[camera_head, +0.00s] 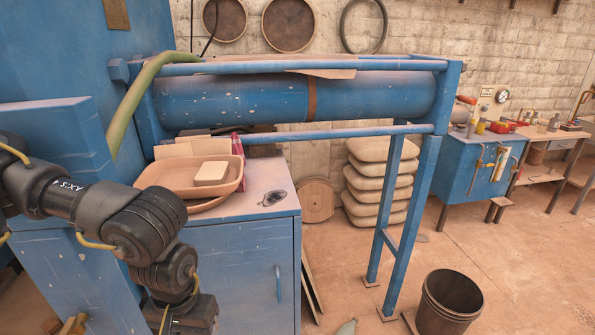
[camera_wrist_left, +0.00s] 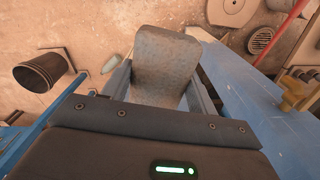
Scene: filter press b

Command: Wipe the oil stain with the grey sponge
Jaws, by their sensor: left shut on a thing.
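The oil stain (camera_head: 271,198) is a small dark patch with a shiny middle on the blue cabinet's pale top (camera_head: 255,178), near its right front corner. My left arm comes in from the left in the head view and reaches down in front of the cabinet. Its gripper is cut off by the bottom edge there. In the left wrist view my left gripper (camera_wrist_left: 164,88) is shut on the grey sponge (camera_wrist_left: 167,55), a speckled block sticking out past the fingers. The sponge is out of sight in the head view, and it is apart from the stain. My right gripper is not in view.
A tan tray (camera_head: 161,181) with a pale block (camera_head: 211,173) stands left of the stain. A blue press frame (camera_head: 340,130) spans above and behind the cabinet top. A dark bucket (camera_head: 449,303) stands on the floor at right. The top around the stain is clear.

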